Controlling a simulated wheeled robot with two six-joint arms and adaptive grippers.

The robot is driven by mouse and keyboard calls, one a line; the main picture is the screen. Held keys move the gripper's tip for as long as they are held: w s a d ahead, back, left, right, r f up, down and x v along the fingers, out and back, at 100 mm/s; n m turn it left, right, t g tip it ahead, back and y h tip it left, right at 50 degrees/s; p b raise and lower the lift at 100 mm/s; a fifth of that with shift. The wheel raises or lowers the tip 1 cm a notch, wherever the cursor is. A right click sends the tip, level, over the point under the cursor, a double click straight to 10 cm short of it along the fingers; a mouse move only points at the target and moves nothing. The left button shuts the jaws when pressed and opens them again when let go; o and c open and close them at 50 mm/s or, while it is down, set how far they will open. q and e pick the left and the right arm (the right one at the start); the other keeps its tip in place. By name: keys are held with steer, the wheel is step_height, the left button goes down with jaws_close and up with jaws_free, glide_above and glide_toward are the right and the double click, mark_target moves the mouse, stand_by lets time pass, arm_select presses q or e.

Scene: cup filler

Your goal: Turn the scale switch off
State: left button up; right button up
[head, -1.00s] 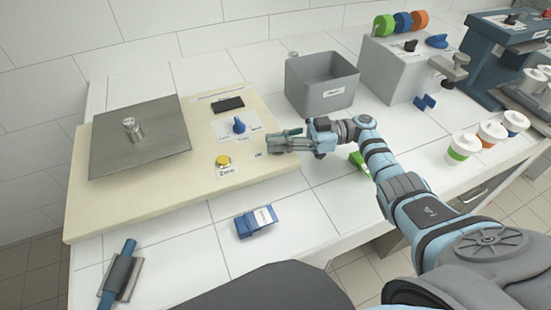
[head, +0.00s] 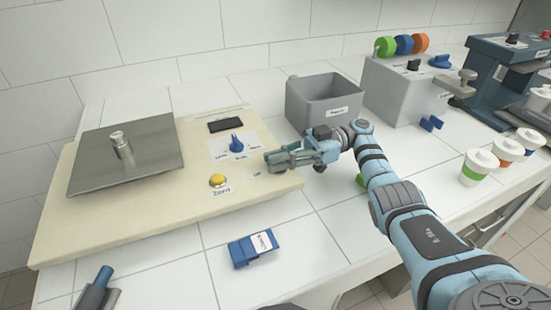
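The scale (head: 120,215) has a broad cream base with a square metal plate (head: 95,177). Its blue switch knob (head: 237,143) sits on a white label at the base's right side, and its pointer points up in the picture. The label words are too small to read surely. A yellow Zero button (head: 218,180) is in front of the knob, and a dark display (head: 227,125) is behind it. My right gripper (head: 267,159) is just right of the knob, apart from it in the picture, fingers pointing left. Their spread is unclear.
A metal weight (head: 121,146) stands on the scale plate. A grey bin (head: 323,103) is behind my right gripper. Lidded cups (head: 477,166) stand at right. A grey machine (head: 405,88) is behind them.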

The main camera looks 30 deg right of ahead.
steer(key=shift+o, duration=1.4)
steer(key=shift+r, duration=0.15)
step_height(320, 180, up, 10)
steer(key=shift+f, duration=0.1)
